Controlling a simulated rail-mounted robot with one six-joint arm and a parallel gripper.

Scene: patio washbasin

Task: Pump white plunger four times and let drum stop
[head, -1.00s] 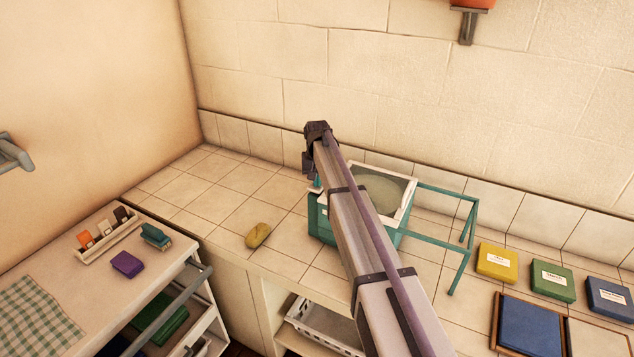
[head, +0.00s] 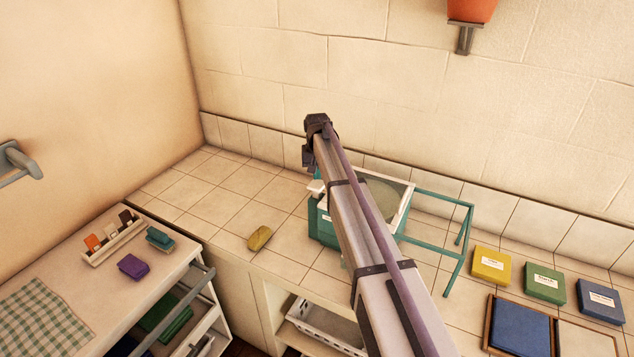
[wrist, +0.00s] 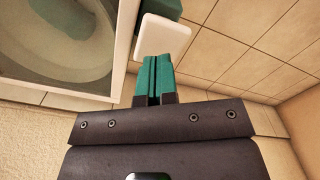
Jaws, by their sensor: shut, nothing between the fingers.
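The teal washer box (head: 326,230) stands on the tiled counter, partly hidden behind my arm. Its white-framed top (head: 402,212) shows the round drum (wrist: 65,40), pale and greenish inside. The white plunger (head: 316,187) is at the box's left side, and it shows as a white block (wrist: 163,37) in the wrist view. My gripper (wrist: 154,78) is shut and empty, its teal fingertips together at the plunger's near edge. I cannot tell whether they touch it. I cannot tell whether the drum is turning.
A yellow sponge (head: 260,238) lies on the counter left of the box. A teal rack frame (head: 440,199) extends from its right side. Yellow (head: 492,265), green (head: 545,283) and blue (head: 600,300) boxes lie farther right. The counter's back left is clear.

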